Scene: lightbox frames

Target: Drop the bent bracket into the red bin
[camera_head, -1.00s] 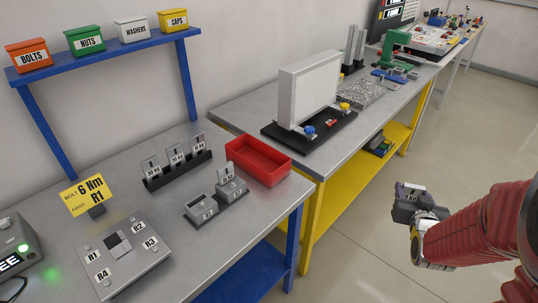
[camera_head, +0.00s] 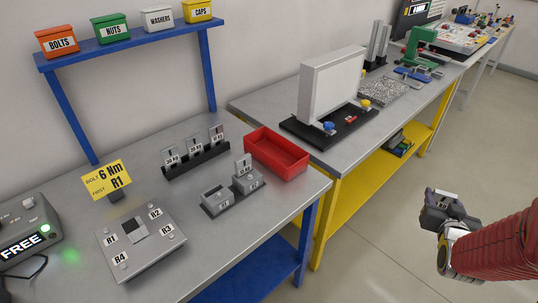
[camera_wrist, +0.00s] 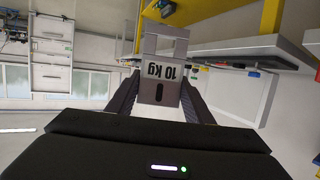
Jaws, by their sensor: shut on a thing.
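My gripper (camera_head: 447,208) is out over the open floor at the right of the head view, well to the right of the benches. The wrist view shows its two dark fingers shut on the bent bracket (camera_wrist: 161,90), a grey metal piece with a slot and an upside-down "10 kg" label. In the head view the held bracket is small and hard to make out. The red bin (camera_head: 280,153) stands on the near bench at its far right corner. It is open at the top and looks empty.
Beside the bin are a black rack (camera_head: 197,160) of labelled grey plates and small grey blocks (camera_head: 216,198). A bolt plate (camera_head: 140,240) lies in front. A second bench with a white panel (camera_head: 330,88) on a black base stands behind the bin. Floor at right is clear.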

